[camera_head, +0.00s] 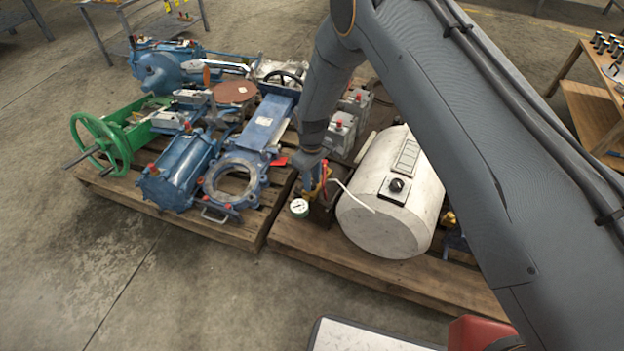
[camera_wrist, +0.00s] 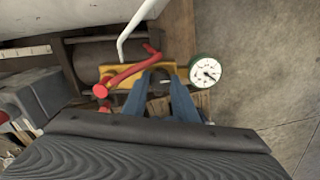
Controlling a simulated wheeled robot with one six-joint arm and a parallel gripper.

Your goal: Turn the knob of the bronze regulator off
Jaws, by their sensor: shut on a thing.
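The bronze regulator (camera_wrist: 116,72) is a yellow-brown body in the wrist view. A round white gauge with a green rim (camera_wrist: 206,70) is at its right; the gauge also shows in the head view (camera_head: 299,207). My gripper (camera_wrist: 162,82) reaches down over the regulator, its two blue fingers closed on a small part at the body's edge, left of the gauge. That part appears to be the knob, mostly hidden between the fingers. In the head view my gripper (camera_head: 317,186) is at the regulator, just left of the white tank.
A red lever (camera_wrist: 130,72) and a white bent tube (camera_wrist: 134,30) lie close to the fingers. The white tank (camera_head: 384,222) stands on the right pallet (camera_head: 345,262). The left pallet (camera_head: 128,192) holds blue valves and a green handwheel (camera_head: 100,143). Concrete floor (camera_head: 150,290) in front is clear.

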